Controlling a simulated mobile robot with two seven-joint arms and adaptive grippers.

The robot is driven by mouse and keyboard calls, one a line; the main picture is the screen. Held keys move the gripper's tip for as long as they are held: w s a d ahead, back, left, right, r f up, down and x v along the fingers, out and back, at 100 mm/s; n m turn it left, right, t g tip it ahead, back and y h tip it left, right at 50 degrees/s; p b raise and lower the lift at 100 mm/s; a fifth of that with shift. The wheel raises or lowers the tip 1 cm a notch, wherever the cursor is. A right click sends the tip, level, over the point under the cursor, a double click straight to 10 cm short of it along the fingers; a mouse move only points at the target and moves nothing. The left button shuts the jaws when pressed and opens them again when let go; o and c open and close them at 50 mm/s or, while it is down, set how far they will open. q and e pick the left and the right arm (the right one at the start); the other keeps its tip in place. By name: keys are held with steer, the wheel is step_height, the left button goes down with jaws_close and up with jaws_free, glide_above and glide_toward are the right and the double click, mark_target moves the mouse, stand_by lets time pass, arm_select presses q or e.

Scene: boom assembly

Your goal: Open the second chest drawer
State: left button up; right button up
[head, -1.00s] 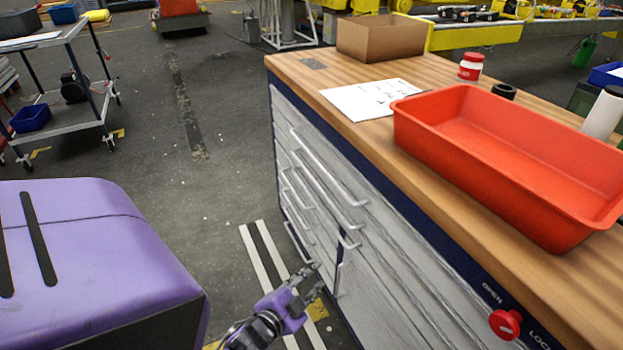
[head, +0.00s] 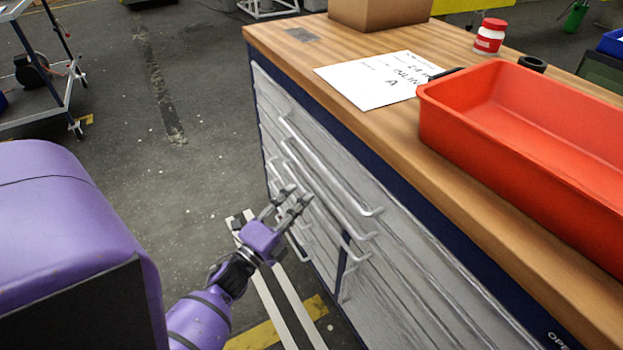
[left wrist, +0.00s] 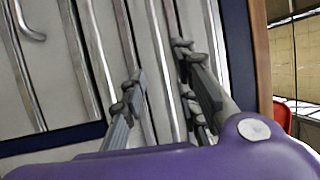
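The chest of drawers (head: 400,258) has a light grey front with several long silver bar handles, and its drawers look shut. The uppermost long handle (head: 335,172) and another long handle below it (head: 333,207) run along the front. My left gripper (head: 297,193) is in front of the chest, fingers apart and pointing at the handles. In the left wrist view my left gripper (left wrist: 158,75) has its two fingers open, with a handle bar showing between them. I cannot tell whether the fingers touch it. My right gripper is not in view.
On the wooden top (head: 400,125) lie a red tray (head: 540,150), a paper sheet (head: 375,80), a cardboard box (head: 378,12) and a red-capped jar (head: 489,37). A cart (head: 40,100) stands at far left.

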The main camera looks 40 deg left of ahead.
mark_target(314, 182)
arm_select(q)
steer(key=w, duration=0.3)
steer(key=w+r, duration=0.1)
steer(key=w, duration=0.3)
steer(key=shift+r+p, duration=0.2)
steer(key=shift+p, duration=0.1)
steer(key=shift+c, duration=0.3)
jaws_close()
